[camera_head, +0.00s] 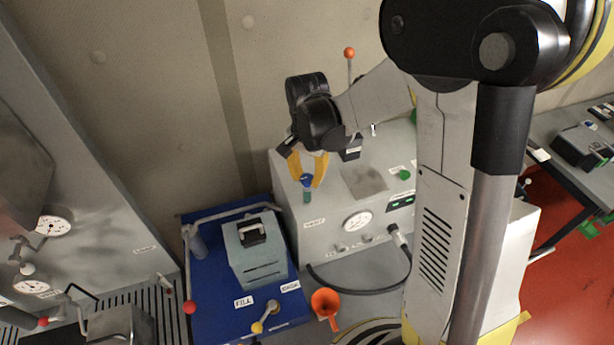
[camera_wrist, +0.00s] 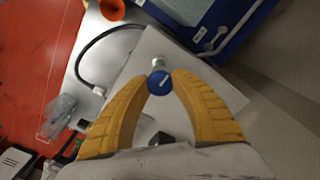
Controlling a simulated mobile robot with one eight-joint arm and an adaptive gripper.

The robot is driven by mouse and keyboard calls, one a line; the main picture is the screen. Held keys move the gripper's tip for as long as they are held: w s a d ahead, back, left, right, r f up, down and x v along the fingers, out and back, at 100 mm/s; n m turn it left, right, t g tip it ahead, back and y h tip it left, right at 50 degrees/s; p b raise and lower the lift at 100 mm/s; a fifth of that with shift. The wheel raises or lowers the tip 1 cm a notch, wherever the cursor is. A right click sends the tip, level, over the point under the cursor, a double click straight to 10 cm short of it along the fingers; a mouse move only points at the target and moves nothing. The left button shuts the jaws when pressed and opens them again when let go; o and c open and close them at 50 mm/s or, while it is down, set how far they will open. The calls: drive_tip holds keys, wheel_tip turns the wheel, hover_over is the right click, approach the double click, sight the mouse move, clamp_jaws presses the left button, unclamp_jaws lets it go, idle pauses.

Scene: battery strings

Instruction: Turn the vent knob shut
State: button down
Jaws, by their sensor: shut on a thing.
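The vent knob (camera_head: 306,182) is a small blue knob on a short stem at the left end of the light grey panel box (camera_head: 290,205), above a label that seems to read VENT (camera_head: 314,222). In the wrist view the blue knob (camera_wrist: 160,83) has a white mark on its face. My gripper (camera_head: 307,175) comes down from above with its yellow fingers on either side of the knob. In the wrist view my gripper (camera_wrist: 160,77) is shut on the knob, one curved fingertip at each side. The stem behind the knob is partly hidden.
A pressure gauge (camera_head: 356,220), a green knob (camera_head: 405,174) and a cable (camera_head: 395,236) sit on the box. A red-tipped lever (camera_head: 349,53) rises behind it.

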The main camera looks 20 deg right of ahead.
drive_tip(key=n+b, duration=0.3)
drive_tip(key=shift+f+n, duration=0.15)
drive_tip(key=shift+n, duration=0.25)
drive_tip(key=n+b, duration=0.3)
drive_tip(key=n, duration=0.1)
drive_tip(key=shift+n, duration=0.3)
drive_tip(key=n+b, duration=0.2)
drive_tip(key=n, duration=0.2)
drive_tip(key=shift+n, duration=0.3)
drive_tip(key=n+b, duration=0.1)
drive_tip(key=n, duration=0.3)
drive_tip(key=shift+n, duration=0.4)
drive_tip(key=c, duration=1)
unclamp_jaws()
drive_tip(key=shift+c, duration=0.2)
